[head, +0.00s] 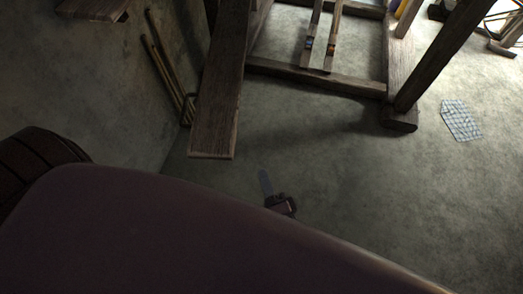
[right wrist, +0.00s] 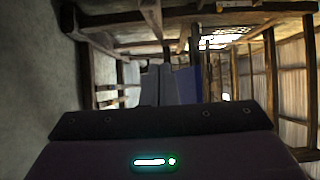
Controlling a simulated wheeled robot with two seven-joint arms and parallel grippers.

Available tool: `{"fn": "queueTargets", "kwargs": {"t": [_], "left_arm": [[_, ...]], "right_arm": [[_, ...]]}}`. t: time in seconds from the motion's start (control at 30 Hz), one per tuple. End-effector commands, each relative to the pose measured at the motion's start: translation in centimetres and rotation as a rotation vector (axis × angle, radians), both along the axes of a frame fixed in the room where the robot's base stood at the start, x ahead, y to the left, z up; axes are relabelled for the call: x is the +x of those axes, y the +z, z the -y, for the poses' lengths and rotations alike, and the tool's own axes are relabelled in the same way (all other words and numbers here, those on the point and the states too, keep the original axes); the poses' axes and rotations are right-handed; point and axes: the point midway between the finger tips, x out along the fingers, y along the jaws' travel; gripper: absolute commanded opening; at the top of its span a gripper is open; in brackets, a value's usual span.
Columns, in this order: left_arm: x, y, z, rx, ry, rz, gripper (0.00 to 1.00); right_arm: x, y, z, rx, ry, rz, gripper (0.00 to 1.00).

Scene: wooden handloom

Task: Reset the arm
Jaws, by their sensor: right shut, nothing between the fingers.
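My right gripper (head: 265,180) shows in the head view just past the edge of my own dark body, low over the grey floor. Its blue-grey fingers look shut, with nothing held. In the right wrist view the fingers (right wrist: 174,85) stand side by side, pointing toward the wooden frame. My left gripper is not in view. The wooden handloom (head: 318,78) stands at the top of the head view, apart from the right gripper. Its timbers also show in the right wrist view (right wrist: 272,75).
A wooden plank (head: 215,100) juts toward me, left of the gripper. Thin sticks (head: 160,65) lean by the wall. Two narrow slats (head: 320,40) with coloured bands lie inside the frame. A checked cloth (head: 461,121) lies on the floor at right. Floor (head: 330,170) right of the gripper is clear.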

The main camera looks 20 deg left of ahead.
Motion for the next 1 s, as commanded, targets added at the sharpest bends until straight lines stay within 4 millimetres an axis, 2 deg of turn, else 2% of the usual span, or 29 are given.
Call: {"fn": "queueTargets", "kwargs": {"t": [0.13, 0.37, 0.47, 0.57, 0.67, 0.7, 0.8, 0.9, 1.0], "left_arm": [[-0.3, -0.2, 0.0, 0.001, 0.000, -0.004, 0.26], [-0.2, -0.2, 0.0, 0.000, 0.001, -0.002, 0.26], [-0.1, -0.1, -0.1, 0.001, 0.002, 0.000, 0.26], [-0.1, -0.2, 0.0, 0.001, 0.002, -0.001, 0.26], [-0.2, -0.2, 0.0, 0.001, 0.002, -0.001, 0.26], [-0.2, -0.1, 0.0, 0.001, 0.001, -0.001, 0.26], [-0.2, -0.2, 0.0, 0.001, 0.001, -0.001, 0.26], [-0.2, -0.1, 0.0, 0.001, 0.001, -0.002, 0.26], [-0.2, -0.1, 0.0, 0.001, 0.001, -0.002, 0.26]], "right_arm": [[-0.7, 0.1, 0.5, 0.001, 0.000, 0.001, 0.00], [-0.8, 0.0, 0.6, 0.000, 0.000, 0.001, 0.00], [-0.5, -1.1, 1.0, -0.048, -0.002, 0.000, 0.00], [0.2, -4.6, 2.4, -0.202, -0.003, -0.004, 0.00], [1.0, -10.3, 5.4, -0.461, 0.013, -0.017, 0.00], [1.2, -12.9, 7.0, -0.579, 0.028, -0.029, 0.00], [1.2, -18.9, 11.8, -0.866, 0.093, -0.070, 0.00], [0.6, -23.7, 16.6, -1.104, 0.188, -0.124, 0.00], [-0.6, -27.2, 20.9, -1.282, 0.293, -0.181, 0.00]]}}
